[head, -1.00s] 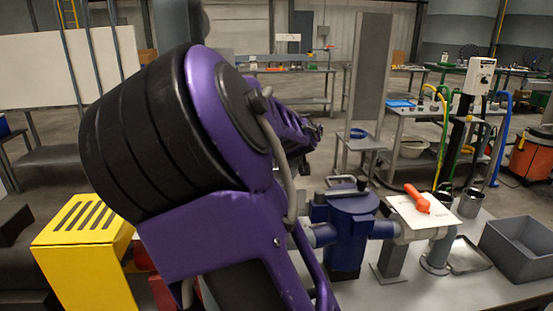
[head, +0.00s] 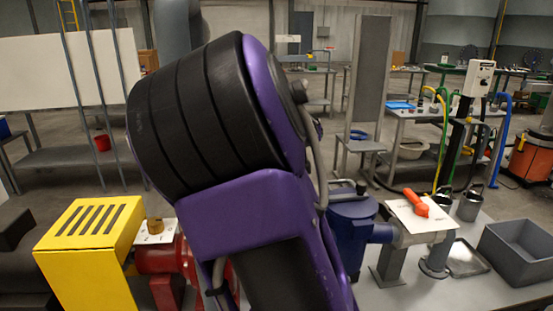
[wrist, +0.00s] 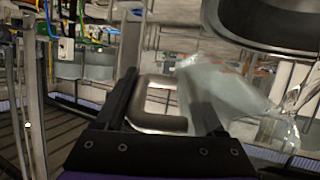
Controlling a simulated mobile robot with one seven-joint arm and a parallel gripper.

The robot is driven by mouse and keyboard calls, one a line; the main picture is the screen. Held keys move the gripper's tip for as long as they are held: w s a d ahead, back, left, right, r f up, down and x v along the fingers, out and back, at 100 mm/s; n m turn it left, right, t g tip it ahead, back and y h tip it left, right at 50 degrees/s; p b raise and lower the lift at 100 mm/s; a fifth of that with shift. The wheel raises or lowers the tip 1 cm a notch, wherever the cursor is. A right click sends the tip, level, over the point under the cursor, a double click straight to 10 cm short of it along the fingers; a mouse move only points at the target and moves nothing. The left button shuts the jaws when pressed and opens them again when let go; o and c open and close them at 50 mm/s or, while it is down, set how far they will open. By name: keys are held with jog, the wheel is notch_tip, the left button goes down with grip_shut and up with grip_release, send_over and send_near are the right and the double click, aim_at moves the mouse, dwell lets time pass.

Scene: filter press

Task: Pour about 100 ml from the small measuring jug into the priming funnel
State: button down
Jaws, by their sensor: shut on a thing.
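In the wrist view my gripper (wrist: 165,110) has its two dark fingers either side of a rounded steel loop handle (wrist: 158,82), which I take for the measuring jug's. A pale, see-through shape (wrist: 225,92) lies right of the handle; I cannot tell if it is clear jug wall or liquid. A dark-rimmed steel vessel (wrist: 270,28) fills the upper right corner; I cannot tell whether it is the funnel. In the head view my purple and black arm hides the gripper and the held thing. No funnel can be made out for sure there.
A yellow slotted guard (head: 90,223) and red pump (head: 165,258) stand left, with a brass fitting (head: 153,226) on a white plate.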

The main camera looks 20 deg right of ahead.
jog(key=g+y+p, duration=0.1)
jog(key=g+p, duration=0.1)
jog(key=p, duration=0.2)
jog(key=shift+f, duration=0.15)
jog(key=shift+g+y+p, duration=0.3)
jog(key=shift+g+p, duration=0.1)
jog(key=shift+p, duration=0.1)
jog(key=shift+a+f, duration=0.1)
jog(key=shift+f, duration=0.3)
jog(key=shift+s+g+y+p, duration=0.1)
jog(key=shift+g+y+p, duration=0.25)
jog(key=shift+p, duration=0.6)
dwell(0.7)
